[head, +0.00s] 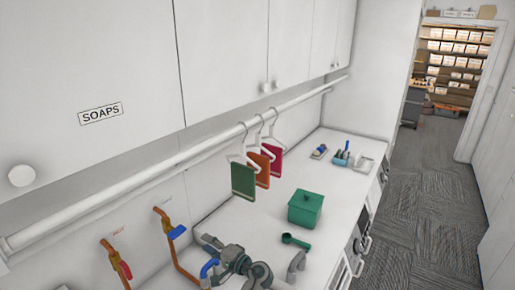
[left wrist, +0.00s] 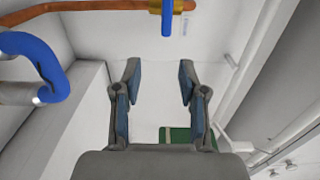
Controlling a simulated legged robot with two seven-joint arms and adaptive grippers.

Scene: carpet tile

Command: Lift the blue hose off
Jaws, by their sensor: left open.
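The blue hose (head: 209,267) is a short curved piece near the bottom of the head view, beside my left gripper. In the left wrist view the blue hose (left wrist: 45,55) bends at the left edge and meets a light grey pipe (left wrist: 18,94). My right gripper is not in view.
Copper pipes with a red handle (head: 123,269) and a blue handle (head: 176,232) rise beside the wall. A rail (head: 190,155) with hanging cloths (head: 244,181) runs above.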

